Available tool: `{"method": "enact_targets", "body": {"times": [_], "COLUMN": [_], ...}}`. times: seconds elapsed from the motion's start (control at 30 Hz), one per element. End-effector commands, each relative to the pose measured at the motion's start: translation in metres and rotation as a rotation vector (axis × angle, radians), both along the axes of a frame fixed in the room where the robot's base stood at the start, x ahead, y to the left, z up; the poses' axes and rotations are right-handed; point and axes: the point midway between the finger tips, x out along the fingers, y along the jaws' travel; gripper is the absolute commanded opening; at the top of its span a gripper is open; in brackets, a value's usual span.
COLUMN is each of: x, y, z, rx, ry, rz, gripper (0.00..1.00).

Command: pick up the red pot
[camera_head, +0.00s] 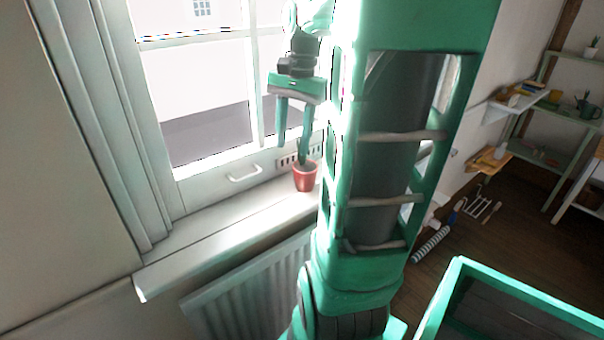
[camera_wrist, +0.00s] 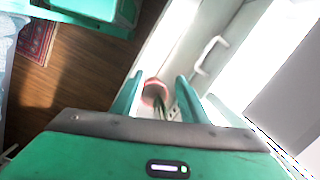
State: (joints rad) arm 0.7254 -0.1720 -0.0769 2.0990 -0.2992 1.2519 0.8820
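The red pot (camera_head: 305,177) stands upright on the white window sill (camera_head: 222,224), close to the window frame. A dark green plant shows at its top. My gripper (camera_head: 293,155) hangs above the sill with its green fingers pointing down and apart. In the head view its right fingertip overlaps the plant just above the pot, and I cannot tell whether they touch. In the wrist view the red pot (camera_wrist: 154,92) shows between the two open fingers (camera_wrist: 157,85), nearer the left one, with nothing gripped. My arm hides the sill's right part in the head view.
A window handle (camera_head: 244,174) sticks out left of the pot. The window pane is close behind my gripper. A radiator (camera_head: 258,289) is below the sill. Shelves (camera_head: 517,103) with several items stand at the right. The sill left of the pot is clear.

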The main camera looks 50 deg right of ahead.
Motion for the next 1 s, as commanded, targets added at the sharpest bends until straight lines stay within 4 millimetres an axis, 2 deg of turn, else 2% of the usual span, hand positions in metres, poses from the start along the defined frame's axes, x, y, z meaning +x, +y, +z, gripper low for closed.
{"method": "enact_targets", "body": {"times": [0.03,0.1,0.2,0.33,0.47,0.73,1.0], "x": [0.005,0.010,0.013,0.013,0.014,0.015,0.017], "y": [-0.018,-0.038,-0.061,-0.079,-0.084,-0.079,-0.076], "z": [0.006,0.013,0.021,0.027,0.022,-0.014,-0.033], "rx": [0.009,0.021,0.034,0.043,0.050,0.050,0.049], "ry": [0.009,0.018,0.030,0.041,0.046,0.045,0.046], "rz": [-0.075,-0.172,-0.276,-0.361,-0.393,-0.396,-0.394], "gripper": [0.40,0.40,0.40,0.40,0.40,0.40,0.40]}}
